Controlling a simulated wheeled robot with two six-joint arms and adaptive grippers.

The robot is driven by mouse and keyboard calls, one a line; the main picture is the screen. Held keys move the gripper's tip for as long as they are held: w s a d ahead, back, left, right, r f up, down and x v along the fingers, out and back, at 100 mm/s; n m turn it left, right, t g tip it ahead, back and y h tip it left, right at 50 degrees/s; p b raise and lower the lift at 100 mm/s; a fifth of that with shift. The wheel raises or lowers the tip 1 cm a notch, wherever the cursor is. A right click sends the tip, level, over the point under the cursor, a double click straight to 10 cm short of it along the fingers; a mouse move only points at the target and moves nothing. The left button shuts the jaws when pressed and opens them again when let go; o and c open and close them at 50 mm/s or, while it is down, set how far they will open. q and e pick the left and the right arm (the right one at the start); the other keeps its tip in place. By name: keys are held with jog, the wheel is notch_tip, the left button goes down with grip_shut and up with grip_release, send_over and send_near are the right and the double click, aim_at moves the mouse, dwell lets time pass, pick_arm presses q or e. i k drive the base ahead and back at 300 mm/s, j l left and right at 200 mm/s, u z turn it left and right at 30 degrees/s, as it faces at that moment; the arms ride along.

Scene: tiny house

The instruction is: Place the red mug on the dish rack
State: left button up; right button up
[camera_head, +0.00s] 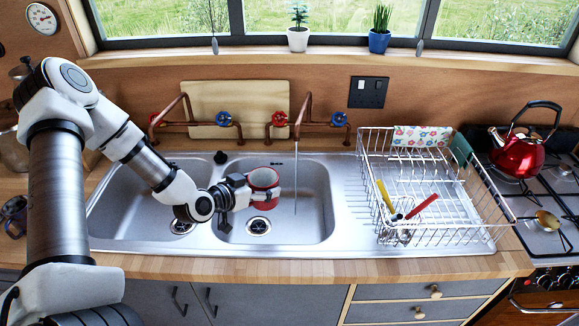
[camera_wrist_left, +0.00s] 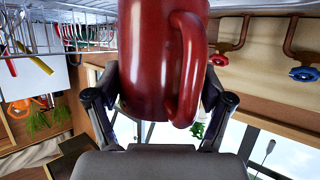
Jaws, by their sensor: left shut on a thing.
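The red mug (camera_head: 264,178) is above the right sink basin in the head view. My left gripper (camera_head: 266,194) is shut on it from the left, with the fingers around its side. In the left wrist view the mug (camera_wrist_left: 150,60) fills the upper middle between the fingers, its handle (camera_wrist_left: 190,70) facing the camera. The wire dish rack (camera_head: 455,236) stands on the drainboard to the right of the mug, and its wires also show in the left wrist view (camera_wrist_left: 85,12). My right gripper is out of view.
The rack holds yellow- and red-handled utensils (camera_head: 422,206) at its front left and a patterned cloth (camera_head: 421,136) at the back; its middle looks free. Copper taps (camera_head: 279,118) rise behind the sink. A red kettle (camera_head: 518,155) sits on the stove at right.

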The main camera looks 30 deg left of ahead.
aim_at(458, 220)
jog(key=k+j, duration=0.1)
jog(key=k, duration=0.4)
jog(key=k+j, duration=0.15)
jog(key=k, duration=0.35)
